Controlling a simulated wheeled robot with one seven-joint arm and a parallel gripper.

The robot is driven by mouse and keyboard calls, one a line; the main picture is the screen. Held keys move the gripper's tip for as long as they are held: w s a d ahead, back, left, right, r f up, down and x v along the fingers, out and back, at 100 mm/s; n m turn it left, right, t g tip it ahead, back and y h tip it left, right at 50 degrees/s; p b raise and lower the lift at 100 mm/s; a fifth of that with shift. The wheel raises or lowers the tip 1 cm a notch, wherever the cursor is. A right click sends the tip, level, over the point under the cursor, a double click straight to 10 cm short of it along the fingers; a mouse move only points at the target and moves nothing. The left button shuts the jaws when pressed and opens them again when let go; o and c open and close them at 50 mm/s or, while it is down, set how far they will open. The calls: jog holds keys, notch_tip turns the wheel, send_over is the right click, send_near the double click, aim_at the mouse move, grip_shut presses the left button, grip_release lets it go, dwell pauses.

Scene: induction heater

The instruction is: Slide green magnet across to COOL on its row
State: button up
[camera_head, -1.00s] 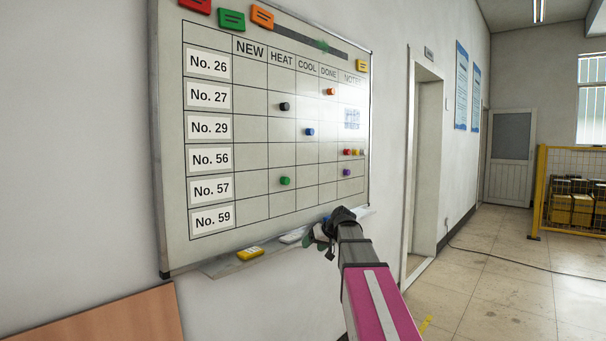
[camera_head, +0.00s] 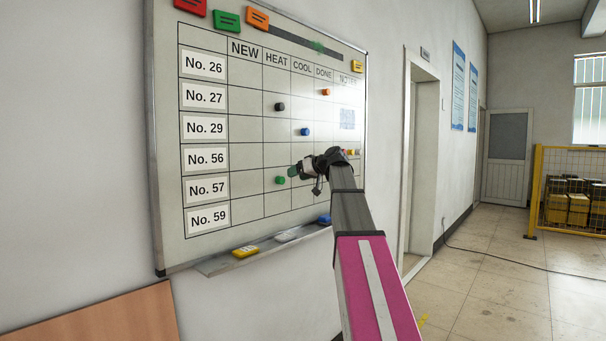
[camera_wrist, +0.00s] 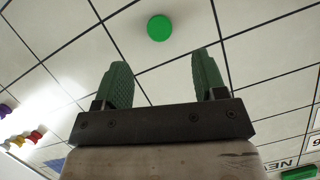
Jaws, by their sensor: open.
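The green magnet (camera_head: 281,180) is a small round disc on the whiteboard, in the HEAT column of the No. 57 row. My gripper (camera_head: 294,172) is just right of it in the head view, over the COOL side of that row and hiding part of the cell. In the wrist view the green magnet (camera_wrist: 159,27) lies beyond the fingertips, roughly midway across the gap. My gripper's two green fingers (camera_wrist: 163,66) are open with nothing between them. The COOL heading (camera_head: 302,66) tops the column right of HEAT.
A black magnet (camera_head: 280,106), a blue magnet (camera_head: 305,132) and an orange magnet (camera_head: 326,92) sit higher on the whiteboard (camera_head: 232,207). Purple, red and yellow magnets (camera_wrist: 20,138) show at the wrist view's left. A pen tray (camera_head: 220,264) with erasers runs below.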

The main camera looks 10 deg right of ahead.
aim_at(283, 180)
jog(key=x, duration=0.7)
jog(key=shift+w+a+f, duration=0.2)
jog(key=shift+w, duration=0.1)
jog(key=c, duration=1)
jog(key=w+d, duration=0.9)
jog(key=d, duration=0.3)
jog(key=shift+d+r, duration=0.25)
dwell(1.6)
jog(key=shift+w, duration=0.2)
jog(key=o, duration=1)
